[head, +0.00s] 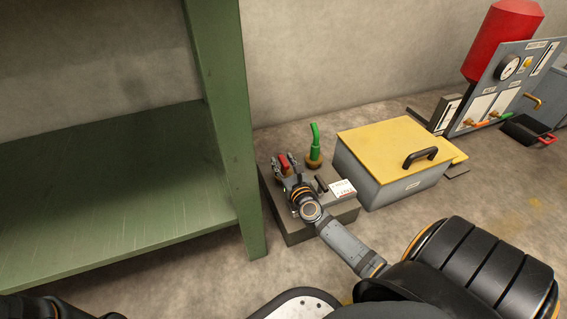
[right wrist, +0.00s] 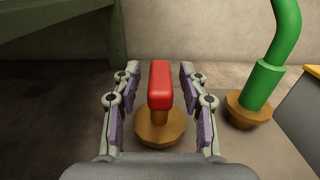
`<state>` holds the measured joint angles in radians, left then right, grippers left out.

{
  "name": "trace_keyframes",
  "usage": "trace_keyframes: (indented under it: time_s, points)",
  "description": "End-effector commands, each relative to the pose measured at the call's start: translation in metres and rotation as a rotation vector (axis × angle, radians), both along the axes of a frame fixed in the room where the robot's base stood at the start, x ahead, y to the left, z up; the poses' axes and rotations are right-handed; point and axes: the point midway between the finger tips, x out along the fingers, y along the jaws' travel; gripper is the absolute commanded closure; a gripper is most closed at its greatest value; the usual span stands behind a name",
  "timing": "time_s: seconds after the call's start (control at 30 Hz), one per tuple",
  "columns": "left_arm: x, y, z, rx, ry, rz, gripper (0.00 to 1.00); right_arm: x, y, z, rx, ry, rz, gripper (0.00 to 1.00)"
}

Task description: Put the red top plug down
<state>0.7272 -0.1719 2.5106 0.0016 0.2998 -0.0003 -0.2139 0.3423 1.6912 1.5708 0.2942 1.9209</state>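The red top plug (right wrist: 160,85) stands upright over a round brass fitting (right wrist: 160,128) in the right wrist view. In the head view the red plug (head: 284,163) shows at the far left part of a low grey block (head: 305,228). My right gripper (right wrist: 160,82) is open, with one finger on each side of the plug and a visible gap on both sides. In the head view the right gripper (head: 285,169) reaches over the block and partly hides the plug. The left gripper is not in view; only a dark part of my left arm shows at the bottom left.
A green bent pipe (head: 315,142) rises from a second brass fitting (right wrist: 248,108) right of the plug. A grey box with a yellow lid (head: 385,135) stands right of the block. A green shelf (head: 120,185) stands close on the left. A gauge panel (head: 500,90) is at the far right.

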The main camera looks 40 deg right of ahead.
Motion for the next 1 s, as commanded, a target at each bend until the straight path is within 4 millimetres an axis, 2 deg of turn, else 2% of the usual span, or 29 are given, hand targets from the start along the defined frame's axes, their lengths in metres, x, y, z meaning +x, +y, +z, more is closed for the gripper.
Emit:
trace_keyframes:
  time_s: [0.17,0.27,0.5,0.7,0.8,1.0]
  points:
    - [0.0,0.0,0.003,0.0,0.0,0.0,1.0,0.0,0.0,0.003,0.0,0.0,0.0,0.57]
    - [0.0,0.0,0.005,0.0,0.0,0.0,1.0,-0.01,0.002,0.002,0.0,0.004,0.001,0.57]
    - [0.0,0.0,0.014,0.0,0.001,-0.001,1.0,-0.066,0.016,0.003,-0.001,0.005,0.001,0.57]
    - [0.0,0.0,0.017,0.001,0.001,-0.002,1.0,-0.104,0.025,0.002,0.001,0.004,0.0,0.57]
    - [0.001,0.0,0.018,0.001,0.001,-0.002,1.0,-0.113,0.027,0.003,0.001,0.002,0.0,0.57]
    - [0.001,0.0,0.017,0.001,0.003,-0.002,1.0,-0.117,0.028,0.003,0.001,0.0,0.0,0.57]
